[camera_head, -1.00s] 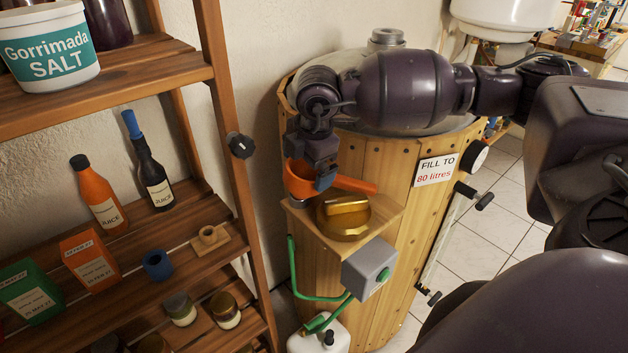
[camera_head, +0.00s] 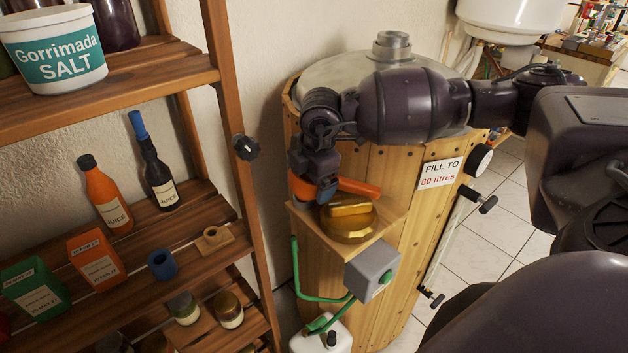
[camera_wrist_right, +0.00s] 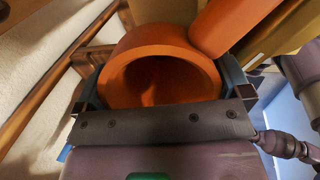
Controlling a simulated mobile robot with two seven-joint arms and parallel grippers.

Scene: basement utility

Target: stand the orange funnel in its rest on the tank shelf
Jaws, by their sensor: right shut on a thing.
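The orange funnel (camera_head: 360,188) is in my right gripper (camera_head: 320,190), over the back left of the small wooden tank shelf (camera_head: 393,211). Its handle-like orange part points right, above a gold knob-like piece (camera_head: 349,221). The gripper and wrist hide most of its bowl. In the right wrist view, the funnel's round orange mouth (camera_wrist_right: 120,84) lies between the two fingers (camera_wrist_right: 165,88). I cannot make out the rest under the funnel, or whether the funnel touches the shelf. My left gripper is out of view.
The wooden tank (camera_head: 405,240) carries a "FILL TO 80 litres" label (camera_head: 439,173). A grey box (camera_head: 371,268) hangs below the shelf. At left, a wooden rack (camera_head: 195,258) holds bottles, boxes, a blue ring (camera_head: 161,265) and a small wooden holder (camera_head: 214,239).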

